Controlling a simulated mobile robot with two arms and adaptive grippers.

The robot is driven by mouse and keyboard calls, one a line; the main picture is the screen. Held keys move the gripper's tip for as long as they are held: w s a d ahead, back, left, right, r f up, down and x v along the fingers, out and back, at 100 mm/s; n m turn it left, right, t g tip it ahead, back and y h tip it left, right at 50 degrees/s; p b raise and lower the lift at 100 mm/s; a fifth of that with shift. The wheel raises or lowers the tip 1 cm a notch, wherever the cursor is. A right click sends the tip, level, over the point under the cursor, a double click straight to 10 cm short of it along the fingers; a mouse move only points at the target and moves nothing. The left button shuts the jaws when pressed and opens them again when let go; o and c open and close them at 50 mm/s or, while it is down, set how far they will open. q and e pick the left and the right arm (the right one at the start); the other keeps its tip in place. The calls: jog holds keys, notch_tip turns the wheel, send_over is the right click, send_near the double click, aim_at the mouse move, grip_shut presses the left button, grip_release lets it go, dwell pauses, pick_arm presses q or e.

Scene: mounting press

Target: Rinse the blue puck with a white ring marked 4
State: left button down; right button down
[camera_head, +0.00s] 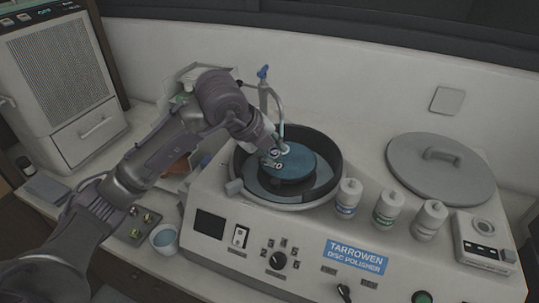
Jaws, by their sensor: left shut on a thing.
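My left gripper (275,156) reaches in from the left, over the bowl of the disc polisher (336,186). Its fingers point down at the blue disc (296,164) inside the bowl. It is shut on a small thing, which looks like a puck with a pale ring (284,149). The fingers hide most of it, and no number can be read. I cannot tell whether it touches the disc. A tap with a blue handle (263,73) stands behind the bowl, and its thin spout (282,115) curves down close to the gripper. My right gripper is not in view.
Several small bottles (387,207) stand right of the bowl. A round grey lid (440,168) lies behind them. A small control box (484,238) is at far right. A tray with small pieces (136,226) and a small bowl (164,238) sit left of the polisher.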

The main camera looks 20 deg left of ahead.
pick_arm(q)
jog(key=shift+w+a+f, duration=0.15)
jog(key=shift+w, duration=0.75)
jog(key=shift+w+a+f+b, duration=0.15)
jog(key=shift+w+f+b, duration=0.1)
jog(key=shift+w, duration=0.75)
jog(key=shift+w+a+f+b, duration=0.1)
jog(key=shift+w+f+b, duration=0.15)
jog(key=shift+w, duration=0.7)
jog(key=shift+w+a+f+b, duration=0.15)
jog(key=shift+w+f, duration=0.15)
jog(key=shift+w, duration=0.7)
jog(key=shift+s, duration=0.1)
jog(key=shift+s+d+r, duration=0.2)
jog(key=shift+s+d, duration=0.35)
jog(key=shift+s, duration=0.45)
jog(key=shift+s+d+r, duration=0.2)
jog(key=shift+s+d, duration=0.35)
jog(key=shift+s, duration=0.5)
jog(key=shift+s+d+r, duration=0.2)
jog(key=shift+s+d, duration=0.35)
jog(key=shift+s, duration=0.45)
jog(key=shift+r, duration=0.1)
